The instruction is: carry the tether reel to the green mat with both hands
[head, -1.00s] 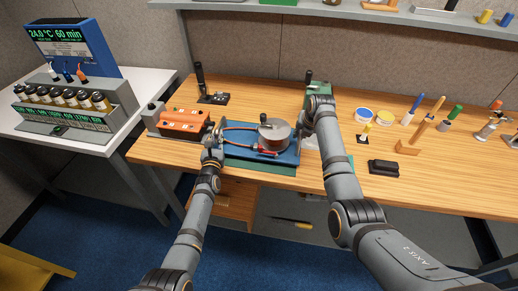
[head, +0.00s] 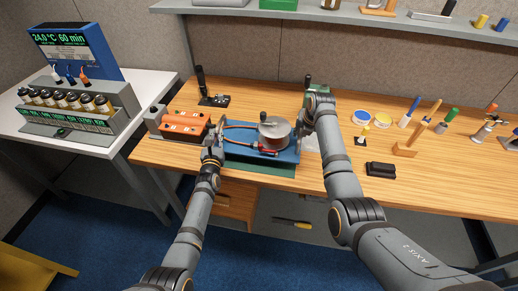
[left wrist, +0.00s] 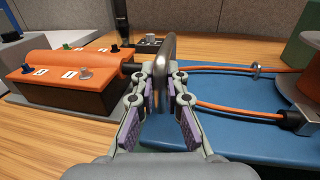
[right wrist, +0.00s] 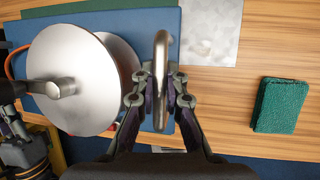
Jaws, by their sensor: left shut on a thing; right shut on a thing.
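The tether reel is a blue board (head: 240,153) carrying a silver drum (head: 274,130) with an orange cable and a red part at its front. A metal handle stands at each end. My left gripper (head: 212,143) is shut on the left handle (left wrist: 167,52). My right gripper (head: 304,122) is shut on the right handle (right wrist: 161,48). A green mat (head: 260,168) shows as a strip under the board's front edge; a green strip also shows past the board's far edge in the right wrist view. I cannot tell whether the board touches the mat.
An orange box (head: 184,123) stands close to the left of the reel. A black upright handle (head: 200,80) is behind it. Right of my right arm are a black block (head: 380,169) and cups. A green pad (right wrist: 277,105) lies on the wood in the right wrist view.

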